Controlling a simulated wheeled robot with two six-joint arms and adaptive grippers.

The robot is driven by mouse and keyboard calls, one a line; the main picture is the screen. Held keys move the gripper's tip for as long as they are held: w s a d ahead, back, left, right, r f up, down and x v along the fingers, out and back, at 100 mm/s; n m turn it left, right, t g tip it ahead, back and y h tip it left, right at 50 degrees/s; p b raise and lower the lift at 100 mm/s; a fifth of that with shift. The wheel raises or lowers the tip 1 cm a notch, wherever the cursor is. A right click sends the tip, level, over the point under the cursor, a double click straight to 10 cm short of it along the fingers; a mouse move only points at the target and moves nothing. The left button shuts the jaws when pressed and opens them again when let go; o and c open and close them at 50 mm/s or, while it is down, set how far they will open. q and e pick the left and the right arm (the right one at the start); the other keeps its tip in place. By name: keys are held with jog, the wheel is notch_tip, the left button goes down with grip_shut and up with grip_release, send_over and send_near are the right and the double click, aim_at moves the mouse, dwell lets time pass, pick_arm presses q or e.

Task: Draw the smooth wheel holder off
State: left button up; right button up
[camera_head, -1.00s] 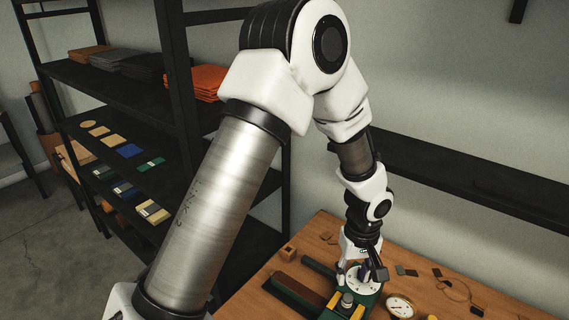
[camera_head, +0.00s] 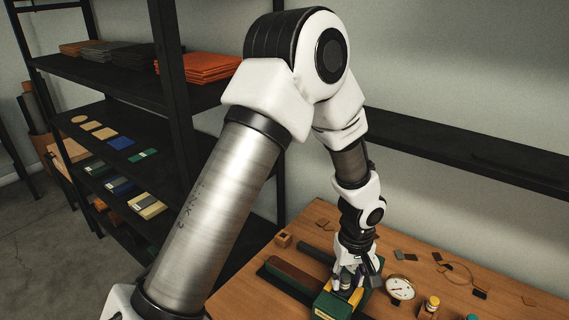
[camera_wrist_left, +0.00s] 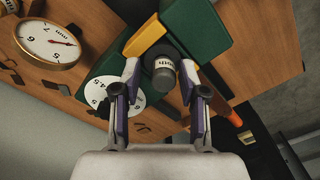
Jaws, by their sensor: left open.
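The smooth wheel holder (camera_wrist_left: 162,72) is a dark, round-ended cylinder with a pale lettered band, only partly readable. It stands out from the green press (camera_wrist_left: 198,40), beside a yellow block (camera_wrist_left: 145,34). My left gripper (camera_wrist_left: 162,92) is open, with one finger on each side of the holder; I cannot tell whether they touch it. In the head view my left gripper (camera_head: 347,280) is low over the green press (camera_head: 331,306) and hides much of its top. A white lettered disc (camera_wrist_left: 103,92) shows partly behind one finger in the wrist view. My right gripper is out of view.
A round dial gauge (camera_head: 400,288) lies on the wooden table (camera_head: 440,300) right of the press. A long brown-topped block (camera_head: 292,274) lies to its left. Small dark pieces and small bottles (camera_head: 431,304) lie farther right. A black shelf (camera_head: 130,87) stands at the left.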

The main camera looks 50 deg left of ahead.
pick_arm(q)
jog(key=shift+d+r, duration=0.1)
jog(key=c, duration=0.3)
jog(key=shift+s, duration=0.15)
grip_shut()
jog(key=shift+a, duration=0.25)
jog(key=shift+r, duration=0.15)
